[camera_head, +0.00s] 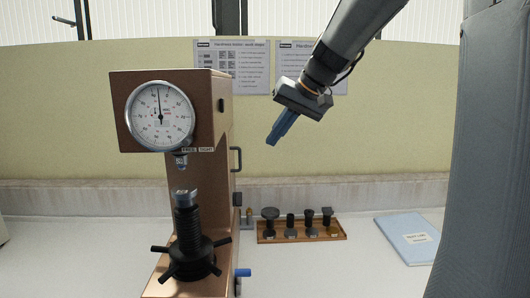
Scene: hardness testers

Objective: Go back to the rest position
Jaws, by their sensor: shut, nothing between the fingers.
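My gripper (272,142) hangs in the air right of the hardness tester, above the tray. Its blue fingers are together, pointing down and to the left, with nothing between them. The arm comes in from the top right. The copper-brown hardness tester (205,100) stands on the left with a round white dial (160,116) on its head. Below the head, a small grey block (186,198) sits on top of the black screw (188,225), with a gap under the indenter (181,160).
A wooden tray (261,237) with several dark anvils stands behind on the white table (310,272). A light blue folder (408,238) lies to its right. A blue-handled lever (243,272) sticks out at the tester's base. Two printed sheets (232,62) hang on the back wall.

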